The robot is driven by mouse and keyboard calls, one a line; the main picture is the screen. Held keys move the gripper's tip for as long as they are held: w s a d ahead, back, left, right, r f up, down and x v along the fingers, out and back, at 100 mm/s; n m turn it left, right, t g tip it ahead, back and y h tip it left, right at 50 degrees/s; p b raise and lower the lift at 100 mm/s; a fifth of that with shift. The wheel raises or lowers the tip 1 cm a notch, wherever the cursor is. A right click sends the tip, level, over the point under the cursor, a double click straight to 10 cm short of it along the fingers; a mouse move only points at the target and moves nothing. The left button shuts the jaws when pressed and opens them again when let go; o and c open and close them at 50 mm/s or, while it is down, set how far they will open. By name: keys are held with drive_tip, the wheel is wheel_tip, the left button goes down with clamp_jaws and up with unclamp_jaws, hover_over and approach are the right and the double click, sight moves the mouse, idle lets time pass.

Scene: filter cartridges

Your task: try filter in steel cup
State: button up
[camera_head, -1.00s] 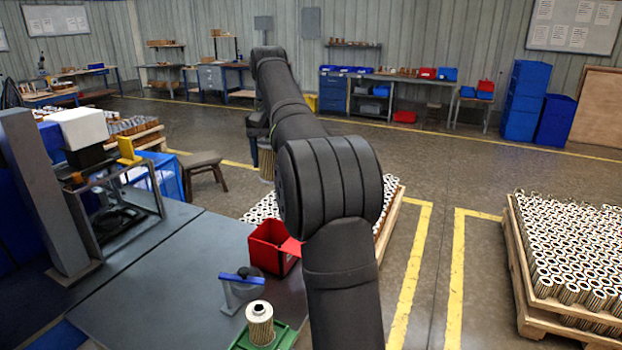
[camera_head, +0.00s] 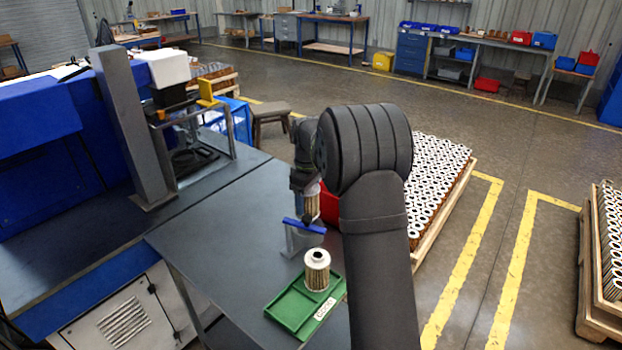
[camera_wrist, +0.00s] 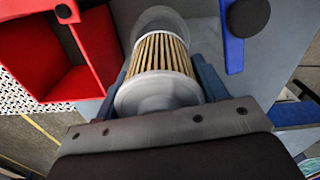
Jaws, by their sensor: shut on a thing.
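My gripper (camera_wrist: 162,85) is shut on a pleated filter cartridge (camera_wrist: 163,58) with pale end caps. In the head view the held filter (camera_head: 311,207) hangs just behind a blue bar (camera_head: 304,226), partly hidden by my arm. A grey round rim, which looks like the steel cup (camera_wrist: 168,14), shows beyond the filter's far end in the wrist view.
A second filter (camera_head: 317,270) stands upright on a green tray (camera_head: 293,308) at the table's front. A red bin (camera_wrist: 81,84) is beside the held filter. The blue part (camera_wrist: 234,55) with a black knob is on the other side. The table (camera_head: 215,240) is clear to the left.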

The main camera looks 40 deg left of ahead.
drive_tip(key=shift+f, duration=1.85)
drive_tip(key=shift+d+f, duration=0.1)
drive_tip(key=shift+f, duration=0.4)
idle(0.3)
drive_tip(key=o, duration=1.1)
drive_tip(key=shift+o, duration=0.9)
drive_tip(key=shift+r, duration=0.1)
drive_tip(key=shift+r, duration=0.9)
drive_tip(key=shift+r, duration=0.1)
